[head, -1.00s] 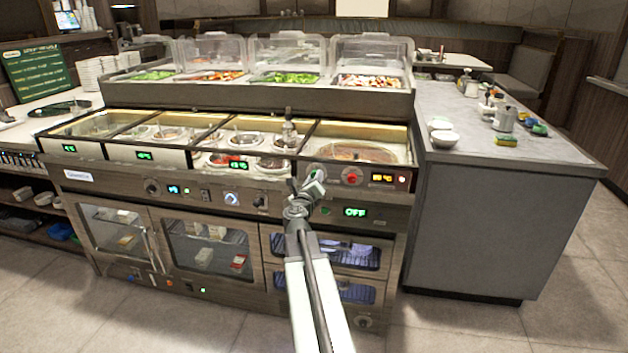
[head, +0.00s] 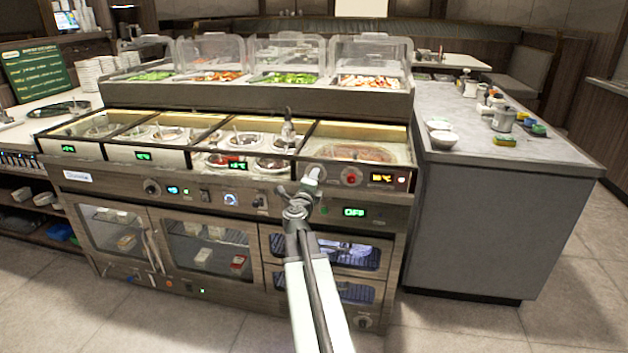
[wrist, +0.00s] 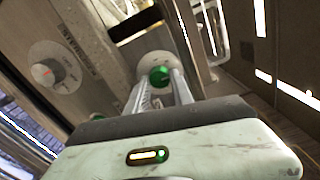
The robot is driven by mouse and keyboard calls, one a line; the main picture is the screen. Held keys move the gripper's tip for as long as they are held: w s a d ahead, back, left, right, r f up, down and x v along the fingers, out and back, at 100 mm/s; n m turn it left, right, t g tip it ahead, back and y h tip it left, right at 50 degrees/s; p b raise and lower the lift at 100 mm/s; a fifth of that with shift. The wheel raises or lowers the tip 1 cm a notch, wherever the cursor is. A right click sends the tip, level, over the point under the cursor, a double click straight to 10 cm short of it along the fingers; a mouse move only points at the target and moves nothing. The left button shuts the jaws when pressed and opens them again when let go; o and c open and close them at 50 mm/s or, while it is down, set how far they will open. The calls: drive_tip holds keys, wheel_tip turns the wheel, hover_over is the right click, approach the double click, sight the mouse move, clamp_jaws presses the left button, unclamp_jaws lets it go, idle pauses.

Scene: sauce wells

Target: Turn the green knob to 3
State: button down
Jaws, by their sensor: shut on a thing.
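The green knob (wrist: 159,76) sits on a round pale dial plate (wrist: 151,63) in the wrist view. My gripper (wrist: 162,86) has one finger on each side of the knob and is shut on it. In the head view my gripper (head: 311,174) reaches the front panel of the counter and hides the green knob. I cannot read the numbers around the dial or where the knob points.
An OFF display (head: 354,212) is below. A pale dial with a red mark (wrist: 52,68) is at the wrist view's left. Sauce wells lie above the panel.

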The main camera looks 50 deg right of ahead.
idle(0.5)
drive_tip(key=c, duration=1.1)
unclamp_jaws()
